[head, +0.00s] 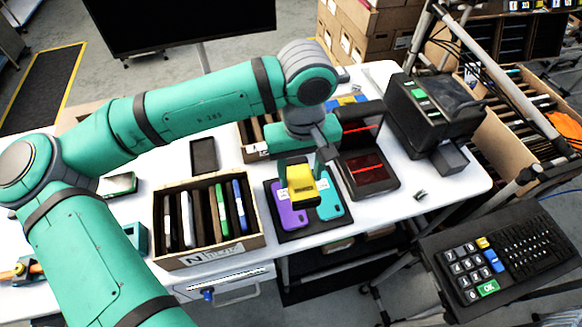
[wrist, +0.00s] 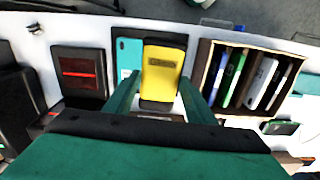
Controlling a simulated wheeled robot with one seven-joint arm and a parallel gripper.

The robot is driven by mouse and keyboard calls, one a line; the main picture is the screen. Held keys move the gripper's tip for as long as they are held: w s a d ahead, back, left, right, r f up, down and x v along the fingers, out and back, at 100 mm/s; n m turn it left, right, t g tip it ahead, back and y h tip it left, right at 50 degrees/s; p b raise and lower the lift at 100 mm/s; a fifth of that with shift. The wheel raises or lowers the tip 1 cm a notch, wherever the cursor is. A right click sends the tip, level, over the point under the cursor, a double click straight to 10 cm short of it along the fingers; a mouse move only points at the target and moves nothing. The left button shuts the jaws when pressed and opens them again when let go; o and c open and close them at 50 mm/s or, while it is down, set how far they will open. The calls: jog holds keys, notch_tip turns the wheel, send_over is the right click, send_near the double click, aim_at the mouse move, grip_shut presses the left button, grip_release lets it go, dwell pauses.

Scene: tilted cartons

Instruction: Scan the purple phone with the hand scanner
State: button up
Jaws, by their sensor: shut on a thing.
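The purple phone (head: 287,213) lies on a dark mat (head: 291,232), beside a teal phone (head: 331,207); each has a white label. My gripper (head: 302,168) is shut on the yellow hand scanner (head: 301,188), holding it over the mat between the two phones, and it covers part of the purple phone. In the wrist view the yellow hand scanner (wrist: 164,72) sits between my fingers (wrist: 160,88). The teal phone (wrist: 127,58) shows to its left there, and the purple phone is hidden. I cannot tell the gap between scanner and phones.
An open carton (head: 212,258) of upright phones stands left of the mat. A black scanner with red lines (head: 368,175) is to the right, and a black printer-like device (head: 432,112) beyond it. A keypad panel (head: 487,262) is at lower right.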

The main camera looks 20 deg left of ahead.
aim_at(291, 175)
jog(key=shift+a+r+n, duration=0.1)
jog(key=shift+a+n, duration=0.2)
jog(key=shift+a, duration=0.9)
jog(key=shift+w+f, duration=0.1)
jog(key=shift+f, duration=2.4)
jog(key=shift+r, duration=0.15)
jog(key=shift+r, duration=2.35)
